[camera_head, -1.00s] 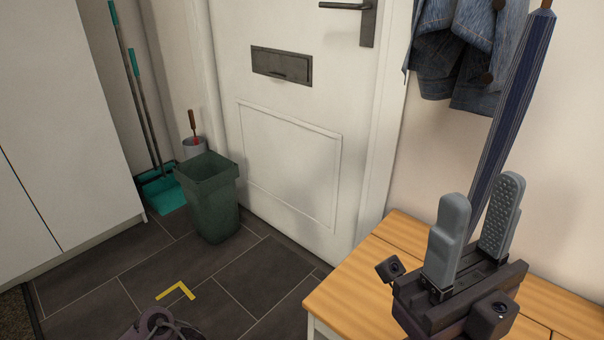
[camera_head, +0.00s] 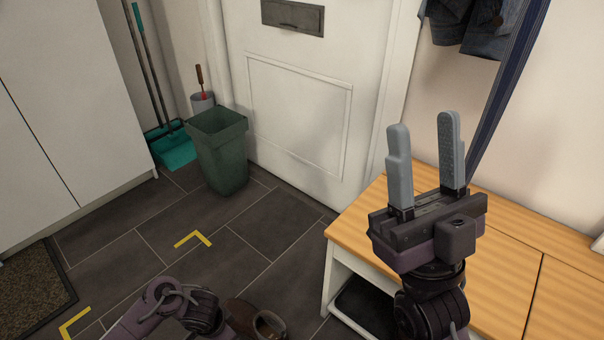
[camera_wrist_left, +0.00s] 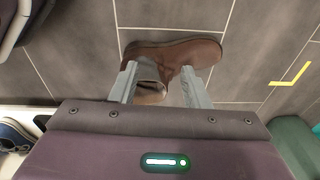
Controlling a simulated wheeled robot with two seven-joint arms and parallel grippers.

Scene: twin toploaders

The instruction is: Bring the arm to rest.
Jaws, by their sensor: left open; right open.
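My right gripper (camera_head: 424,125) stands upright over the wooden-topped bench (camera_head: 505,265), its two grey fingers apart with nothing between them. Part of my left arm (camera_head: 165,305) shows at the bottom of the head view; its fingers cannot be made out there. In the left wrist view my left gripper (camera_wrist_left: 158,78) has its fingers apart. A brown shoe (camera_wrist_left: 195,52) lies on the floor beyond the fingertips and partly shows between them; I cannot tell how far away. A brown shoe also shows at the bottom of the head view (camera_head: 240,318).
A green bin (camera_head: 220,160) stands by the white door (camera_head: 300,110), beside a teal dustpan (camera_head: 173,150). Yellow corner marks (camera_head: 193,239) lie on the tiles. A dark mat (camera_head: 35,285) is at lower left.

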